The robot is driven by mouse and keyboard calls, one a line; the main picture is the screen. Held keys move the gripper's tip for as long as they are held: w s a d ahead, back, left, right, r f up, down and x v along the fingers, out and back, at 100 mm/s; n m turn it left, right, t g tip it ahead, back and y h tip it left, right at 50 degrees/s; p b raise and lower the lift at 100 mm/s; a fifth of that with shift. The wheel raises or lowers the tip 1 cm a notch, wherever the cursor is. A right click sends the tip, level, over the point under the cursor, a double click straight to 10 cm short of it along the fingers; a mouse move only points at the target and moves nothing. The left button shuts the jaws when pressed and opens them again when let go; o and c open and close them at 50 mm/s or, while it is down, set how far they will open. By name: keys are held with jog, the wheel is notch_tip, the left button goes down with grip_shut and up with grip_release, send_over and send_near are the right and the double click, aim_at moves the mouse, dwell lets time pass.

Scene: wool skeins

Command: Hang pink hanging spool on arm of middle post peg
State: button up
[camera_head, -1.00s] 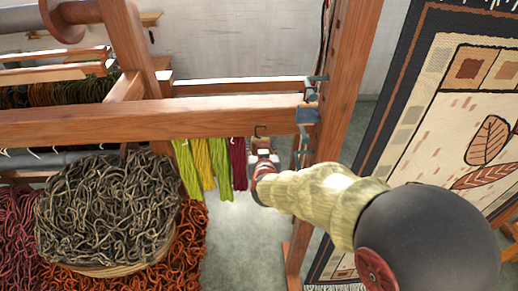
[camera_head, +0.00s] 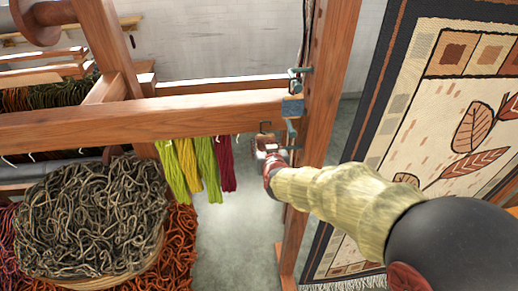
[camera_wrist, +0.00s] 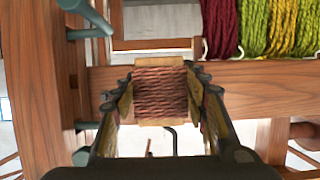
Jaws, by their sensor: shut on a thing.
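My gripper (camera_wrist: 160,95) is shut on the spool (camera_wrist: 160,90), which shows reddish-pink wound thread between pale wooden ends. The spool and gripper also show small in the head view (camera_head: 267,150), just in front of the wooden beam. A thin dark wire hook (camera_head: 265,126) rises from the spool; it also shows below the spool in the wrist view (camera_wrist: 172,133), which is upside down. Teal pegs stick out from the upright post. One peg (camera_head: 292,131) is just right of the hook, with a visible gap. Another peg (camera_head: 296,77) is higher. A peg in the wrist view (camera_wrist: 88,33) is apart from the spool.
The wooden post (camera_head: 322,110) and crossbeam (camera_head: 150,119) stand close to my gripper. Green, yellow and dark red skeins (camera_head: 190,165) hang left of it. A basket of grey-brown yarn (camera_head: 85,215) is at lower left. A patterned rug (camera_head: 440,130) is at right.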

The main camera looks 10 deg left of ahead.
jog(key=shift+w+d+b, duration=0.35)
jog(key=shift+d+b, duration=0.1)
jog(key=shift+d, duration=0.85)
jog(key=shift+w+d+b, duration=0.4)
jog(key=shift+d+b, duration=0.05)
jog(key=shift+d, duration=0.85)
jog(key=shift+w+d+b, duration=0.35)
jog(key=shift+d+b, duration=0.1)
jog(key=shift+d, duration=0.85)
jog(key=shift+a+f+b, duration=0.1)
jog(key=shift+f+b, duration=0.5)
jog(key=shift+b, duration=0.3)
jog(key=o, duration=1.2)
jog(key=shift+o, duration=0.2)
jog(key=shift+s, duration=0.1)
